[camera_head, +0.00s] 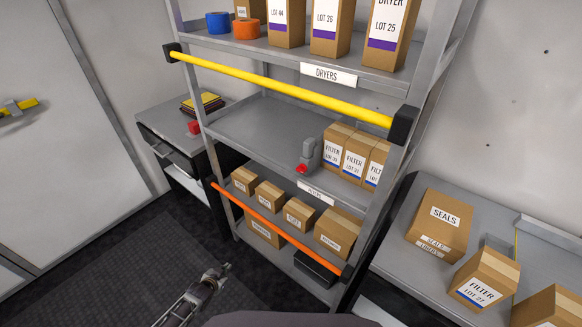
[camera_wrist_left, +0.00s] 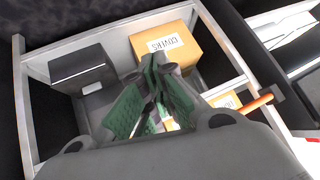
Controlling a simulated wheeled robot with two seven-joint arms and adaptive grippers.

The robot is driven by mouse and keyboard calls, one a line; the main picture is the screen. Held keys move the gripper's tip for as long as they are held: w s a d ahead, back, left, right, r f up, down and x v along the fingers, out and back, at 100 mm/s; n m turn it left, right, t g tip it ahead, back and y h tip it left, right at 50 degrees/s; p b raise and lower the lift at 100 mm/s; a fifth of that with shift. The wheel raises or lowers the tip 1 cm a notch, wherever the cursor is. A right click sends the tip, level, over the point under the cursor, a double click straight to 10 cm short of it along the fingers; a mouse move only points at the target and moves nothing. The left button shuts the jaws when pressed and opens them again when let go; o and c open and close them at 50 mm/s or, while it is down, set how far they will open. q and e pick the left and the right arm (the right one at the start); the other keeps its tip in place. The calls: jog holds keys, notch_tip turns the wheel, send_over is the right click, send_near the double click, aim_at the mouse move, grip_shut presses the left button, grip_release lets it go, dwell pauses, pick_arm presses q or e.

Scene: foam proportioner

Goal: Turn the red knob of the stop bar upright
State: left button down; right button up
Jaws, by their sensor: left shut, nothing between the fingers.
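A small red knob (camera_head: 302,168) sits at the foot of a grey upright fitting (camera_head: 311,152) on the middle shelf, left of the filter boxes. A yellow bar (camera_head: 280,88) with black end blocks crosses the rack's front above it. An orange bar (camera_head: 275,232) crosses lower down and shows in the left wrist view (camera_wrist_left: 254,104). I cannot tell which bar the knob belongs to. My left gripper (camera_head: 224,268) is low in front of the rack, well below and left of the knob. Its green-padded fingers (camera_wrist_left: 160,98) are shut and empty. My right gripper is out of view.
The lower shelf holds several cartons (camera_head: 298,213) and a black box (camera_head: 316,266), behind the orange bar. A side cabinet (camera_head: 160,128) bears another red item (camera_head: 194,127). A right bench (camera_head: 392,262) holds a SEALS box (camera_head: 440,222). Dark floor (camera_head: 130,245) is open at left.

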aim_at(301, 169)
pick_arm(q)
jog(key=w+d+r+t+h, duration=0.1)
jog(key=w+d+r+h, duration=0.15)
jog(key=d+r, duration=0.4)
jog(key=w+d+r+m+t+h, duration=0.1)
jog(key=w+d+r+t, duration=0.15)
jog(key=r, duration=0.75)
jog(key=w+d+r+t+h, duration=0.1)
jog(key=w+d+r+h, duration=0.1)
jog(key=w+d+r, duration=0.45)
jog(key=s+d+r+t+h, duration=0.1)
jog(key=s+d+r, duration=0.1)
jog(key=r, duration=0.6)
jog(key=s+d+r+t+h, duration=0.2)
jog(key=r, duration=0.7)
jog(key=s+d+r+n+t+h, duration=0.1)
jog(key=s+d+r+h, duration=0.1)
jog(key=r, duration=0.7)
jog(key=shift+d, duration=0.3)
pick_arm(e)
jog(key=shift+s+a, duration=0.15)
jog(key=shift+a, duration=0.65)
pick_arm(q)
jog(key=shift+t, duration=0.25)
